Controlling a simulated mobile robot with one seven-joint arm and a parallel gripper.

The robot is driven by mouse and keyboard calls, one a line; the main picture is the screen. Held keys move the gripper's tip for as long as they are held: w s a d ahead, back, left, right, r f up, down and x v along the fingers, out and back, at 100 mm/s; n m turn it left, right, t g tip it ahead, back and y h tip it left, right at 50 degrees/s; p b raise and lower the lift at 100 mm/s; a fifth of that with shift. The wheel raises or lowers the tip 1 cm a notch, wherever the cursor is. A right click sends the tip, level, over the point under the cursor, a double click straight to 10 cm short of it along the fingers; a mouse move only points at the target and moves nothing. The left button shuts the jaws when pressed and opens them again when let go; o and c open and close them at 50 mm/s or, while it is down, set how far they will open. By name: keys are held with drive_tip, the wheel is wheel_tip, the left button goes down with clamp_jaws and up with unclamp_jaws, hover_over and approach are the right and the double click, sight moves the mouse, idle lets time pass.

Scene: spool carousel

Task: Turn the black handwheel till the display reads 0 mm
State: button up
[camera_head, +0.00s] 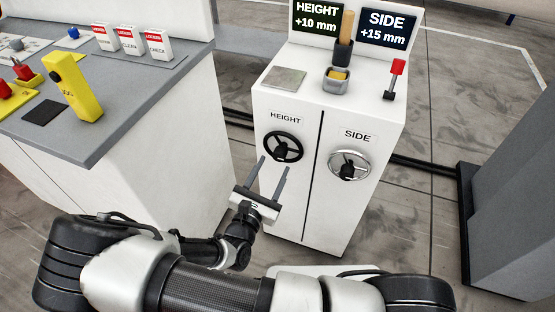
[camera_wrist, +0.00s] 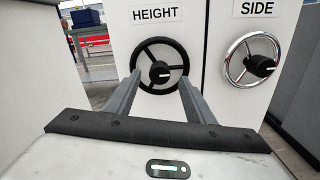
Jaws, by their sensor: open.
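The black handwheel (camera_head: 284,147) is on the front of the white cabinet (camera_head: 290,210), below the HEIGHT label (camera_head: 285,118). The HEIGHT display (camera_head: 317,19) on top reads +10 mm. In the wrist view the black handwheel (camera_wrist: 160,66) is straight ahead, with a dark hub bearing a white mark. My gripper (camera_head: 274,162) is open and empty, its two fingers pointing at the wheel's lower part. In the wrist view the fingers (camera_wrist: 162,80) appear on either side of the hub, over the lower rim. I cannot tell whether they touch it.
A chrome handwheel (camera_head: 349,165) under the SIDE label is just right; the SIDE display (camera_head: 388,27) reads +15 mm. A red-topped lever (camera_head: 396,80), a small metal cup (camera_head: 336,80) and a grey plate (camera_head: 284,77) are on the cabinet top. A grey-topped bench (camera_head: 135,115) stands at left.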

sight(278, 157)
drive_tip(key=x, duration=0.5)
drive_tip(key=shift+b, duration=0.3)
drive_tip(key=c, duration=1.1)
